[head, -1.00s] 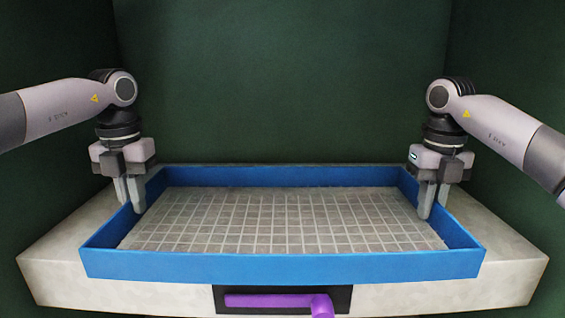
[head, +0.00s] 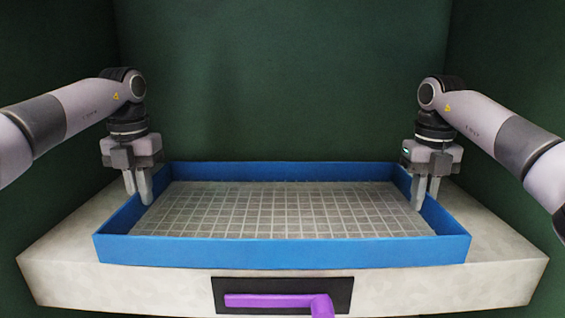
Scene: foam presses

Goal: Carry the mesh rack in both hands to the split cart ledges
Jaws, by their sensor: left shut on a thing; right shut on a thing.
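The mesh rack (head: 282,252) has a blue rim and a pale grid floor, and it looks empty. My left gripper (head: 138,190) is shut on the rack's left wall, with one finger inside and one outside. My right gripper (head: 425,190) is shut on the right wall in the same way. The rack looks about level over the pale block. I cannot tell for sure whether its underside is clear of the block. I see no split cart ledges in this view.
The pale stone-like block (head: 75,262) extends past the rack at both sides and the front. A purple handle (head: 275,300) on a dark plate (head: 345,290) is on its front face. Dark green walls (head: 280,80) enclose the back and sides.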

